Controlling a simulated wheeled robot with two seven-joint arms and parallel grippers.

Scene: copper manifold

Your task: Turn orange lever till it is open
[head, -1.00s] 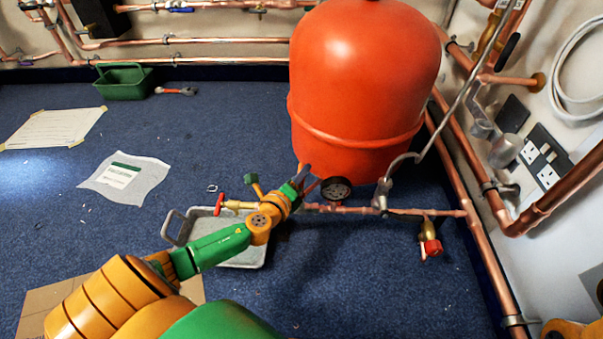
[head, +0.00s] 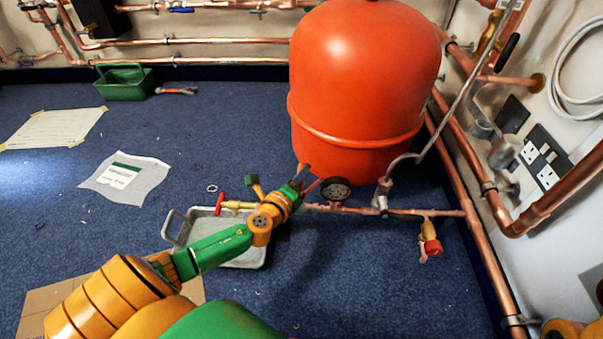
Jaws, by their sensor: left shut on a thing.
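The orange lever (head: 313,186) is a short, thin orange-red bar beside the copper pipe, just left of the round black gauge (head: 336,190). Most of it is hidden by my left gripper. My left gripper (head: 301,178) is at the lever, in front of the base of the big red tank (head: 360,90), and its jaws are shut on the lever. The fingers are small and partly hidden by the wrist, so the exact grasp and the lever's angle are hard to tell. My right gripper is out of the picture.
A red-handled brass valve (head: 230,205) lies left of my wrist, above a grey tray (head: 240,258). A green caddy (head: 124,82) stands at the back left.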

